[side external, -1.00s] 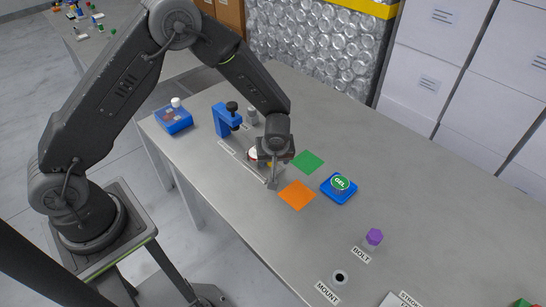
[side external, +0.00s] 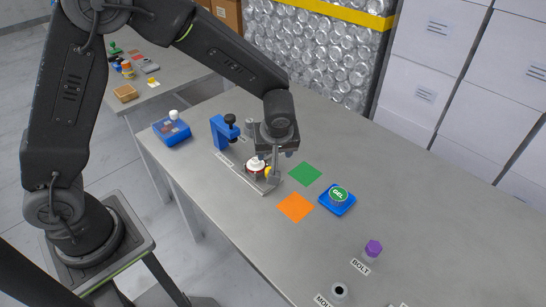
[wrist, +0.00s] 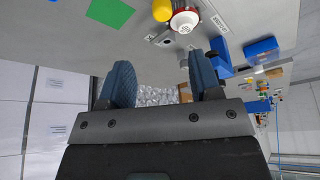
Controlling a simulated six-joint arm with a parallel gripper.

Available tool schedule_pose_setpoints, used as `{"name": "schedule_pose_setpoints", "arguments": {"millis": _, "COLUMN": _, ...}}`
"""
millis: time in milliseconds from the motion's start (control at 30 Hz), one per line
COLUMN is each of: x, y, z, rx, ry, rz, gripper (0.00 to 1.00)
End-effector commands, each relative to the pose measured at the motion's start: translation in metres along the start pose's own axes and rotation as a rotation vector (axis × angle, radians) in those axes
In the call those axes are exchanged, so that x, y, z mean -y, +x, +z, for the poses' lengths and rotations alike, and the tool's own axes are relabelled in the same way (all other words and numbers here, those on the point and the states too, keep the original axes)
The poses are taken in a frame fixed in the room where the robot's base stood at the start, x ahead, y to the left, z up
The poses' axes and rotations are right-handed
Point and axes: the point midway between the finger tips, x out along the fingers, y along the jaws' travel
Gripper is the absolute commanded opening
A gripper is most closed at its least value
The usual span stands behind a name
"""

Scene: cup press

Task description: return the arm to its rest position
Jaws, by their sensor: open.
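My gripper (side external: 274,165) is above the metal rail plate (side external: 238,171) of the cup press, by the red and white cup-like piece (side external: 256,165). In the wrist view my gripper (wrist: 166,80) has its two blue fingers apart with nothing between them. The red and white piece (wrist: 185,18) and a yellow part (wrist: 162,10) lie beyond the fingertips. The blue press frame (side external: 224,130) with its black knob stands at the plate's far end.
A green square (side external: 305,174) and an orange square (side external: 295,207) lie on the table. A blue GEL tray (side external: 336,202), a purple-topped bolt (side external: 373,249) and a mount (side external: 338,291) are to the right. A blue box (side external: 172,132) is at left. The table's right side is largely clear.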

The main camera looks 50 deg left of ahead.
Motion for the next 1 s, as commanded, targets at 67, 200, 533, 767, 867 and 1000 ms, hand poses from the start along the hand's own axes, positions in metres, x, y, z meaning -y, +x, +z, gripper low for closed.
{"name": "schedule_pose_setpoints", "arguments": {"millis": 67, "x": 0.000, "y": -0.005, "z": 0.000, "rx": 0.000, "ry": 0.001, "rz": 0.000, "gripper": 0.58}}
{"name": "schedule_pose_setpoints", "arguments": {"millis": 200, "x": 0.000, "y": -0.009, "z": 0.000, "rx": 0.000, "ry": 0.002, "rz": -0.001, "gripper": 0.58}}
{"name": "schedule_pose_setpoints", "arguments": {"millis": 533, "x": 0.004, "y": -0.015, "z": -0.003, "rx": 0.002, "ry": 0.011, "rz": 0.005, "gripper": 0.58}}
{"name": "schedule_pose_setpoints", "arguments": {"millis": 767, "x": 0.041, "y": -0.077, "z": -0.023, "rx": 0.023, "ry": 0.152, "rz": 0.067, "gripper": 0.58}}
{"name": "schedule_pose_setpoints", "arguments": {"millis": 867, "x": 0.068, "y": -0.109, "z": -0.027, "rx": 0.032, "ry": 0.251, "rz": 0.108, "gripper": 0.58}}
{"name": "schedule_pose_setpoints", "arguments": {"millis": 1000, "x": 0.105, "y": -0.146, "z": -0.025, "rx": 0.031, "ry": 0.393, "rz": 0.178, "gripper": 0.58}}
